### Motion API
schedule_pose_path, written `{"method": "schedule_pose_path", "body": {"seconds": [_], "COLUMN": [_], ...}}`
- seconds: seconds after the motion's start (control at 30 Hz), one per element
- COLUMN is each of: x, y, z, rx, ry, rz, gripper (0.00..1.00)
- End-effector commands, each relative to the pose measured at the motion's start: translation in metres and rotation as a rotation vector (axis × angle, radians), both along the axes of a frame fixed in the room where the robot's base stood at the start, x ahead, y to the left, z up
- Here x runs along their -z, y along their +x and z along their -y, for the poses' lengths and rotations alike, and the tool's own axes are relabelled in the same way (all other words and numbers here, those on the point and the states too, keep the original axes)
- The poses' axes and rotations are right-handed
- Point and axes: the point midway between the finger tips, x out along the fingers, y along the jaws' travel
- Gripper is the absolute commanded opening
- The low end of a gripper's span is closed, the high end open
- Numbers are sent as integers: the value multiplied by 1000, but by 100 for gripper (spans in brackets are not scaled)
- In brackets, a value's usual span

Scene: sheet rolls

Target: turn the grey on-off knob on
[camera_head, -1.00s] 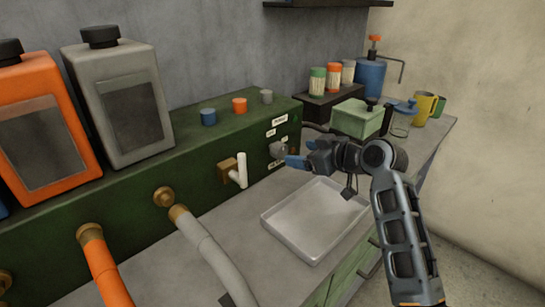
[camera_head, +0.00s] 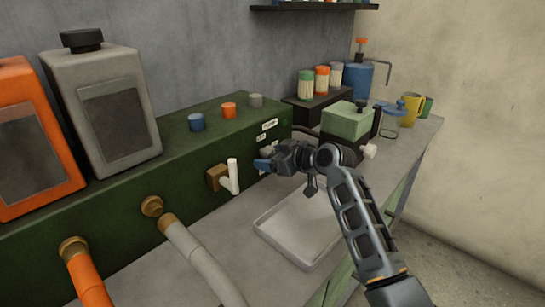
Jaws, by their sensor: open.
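The grey on-off knob (camera_head: 266,150) sits on the front of the long green cabinet (camera_head: 120,197), below small white labels. Only part of it shows, because my gripper covers the rest. My gripper (camera_head: 264,164) is at the knob, with its blue fingertip pointing left in front of the panel. The jaws are open. I cannot tell whether they are around the knob or touching it. The knob's turned position is hidden.
A white-handled brass tap (camera_head: 232,177) sticks out just left of my gripper. A metal tray (camera_head: 285,243) lies below my arm. A green-topped dark box (camera_head: 346,122), a glass jar (camera_head: 391,122) and a yellow mug (camera_head: 412,108) stand behind to the right.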

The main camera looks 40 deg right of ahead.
Motion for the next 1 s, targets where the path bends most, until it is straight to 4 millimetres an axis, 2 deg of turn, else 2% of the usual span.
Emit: {"method": "schedule_pose_path", "body": {"seconds": [0.13, 0.7, 1.0], "x": [0, 0, -1], "y": [0, -1, 0], "z": [0, 0, 0], "rx": [0, 0, -1], "ry": [0, 0, 43], "rz": [0, 0, -1], "gripper": [75, 22, 22]}}
